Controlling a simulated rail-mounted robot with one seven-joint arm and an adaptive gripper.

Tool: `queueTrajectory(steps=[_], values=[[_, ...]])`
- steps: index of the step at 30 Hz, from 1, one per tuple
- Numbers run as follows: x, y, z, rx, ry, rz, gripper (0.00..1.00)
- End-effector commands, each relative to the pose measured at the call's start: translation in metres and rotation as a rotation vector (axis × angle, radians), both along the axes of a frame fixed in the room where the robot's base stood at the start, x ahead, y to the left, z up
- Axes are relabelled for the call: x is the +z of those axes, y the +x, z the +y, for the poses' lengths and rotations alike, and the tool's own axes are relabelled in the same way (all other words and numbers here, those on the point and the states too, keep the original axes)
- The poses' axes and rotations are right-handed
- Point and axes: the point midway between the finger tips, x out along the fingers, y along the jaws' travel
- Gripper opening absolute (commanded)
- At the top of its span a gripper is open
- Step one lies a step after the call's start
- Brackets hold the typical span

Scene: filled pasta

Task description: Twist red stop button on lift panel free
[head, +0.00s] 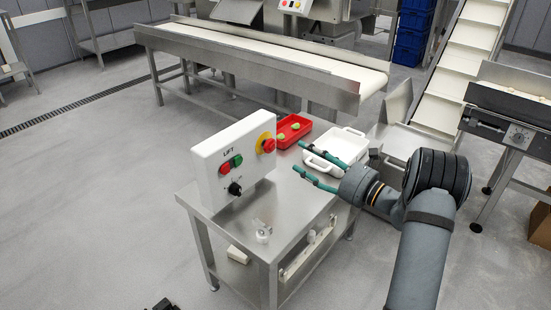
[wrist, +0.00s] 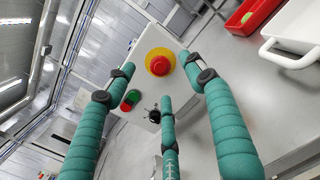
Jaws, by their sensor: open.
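The lift panel (head: 234,160) is a white upright box on a steel table (head: 290,225). Its red stop button (head: 269,145) sits on a round yellow plate at the panel's right end. In the wrist view the red stop button (wrist: 160,64) shows between the tips of two teal fingers, with a third finger below. My gripper (head: 297,157) is open and empty, to the right of the button in the head view. A gap shows between the fingertips and the button there.
The panel also has a red and a green push button (head: 230,163) and a black knob (head: 235,188). Behind my gripper are a white tray (head: 345,135) and a red tray (head: 306,122) holding green pieces. A conveyor (head: 250,62) runs behind the table.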

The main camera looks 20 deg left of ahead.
Motion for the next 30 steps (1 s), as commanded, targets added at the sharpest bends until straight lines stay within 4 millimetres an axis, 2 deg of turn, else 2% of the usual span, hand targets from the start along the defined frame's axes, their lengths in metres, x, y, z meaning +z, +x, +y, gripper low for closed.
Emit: queueTrajectory(steps=[1, 5, 8, 18, 21, 25, 30], values=[[-0.003, -0.009, 0.008, 0.038, -0.05, -0.052, 0.54], [-0.009, -0.011, 0.014, 0.049, -0.095, -0.112, 0.54], [-0.01, -0.008, 0.025, 0.051, -0.098, -0.119, 0.54], [-0.01, 0.015, 0.082, 0.049, -0.095, -0.116, 0.54], [-0.01, 0.02, 0.094, 0.047, -0.095, -0.115, 0.54], [-0.01, 0.024, 0.103, 0.047, -0.094, -0.113, 0.54], [-0.01, 0.025, 0.107, 0.046, -0.094, -0.113, 0.54]])
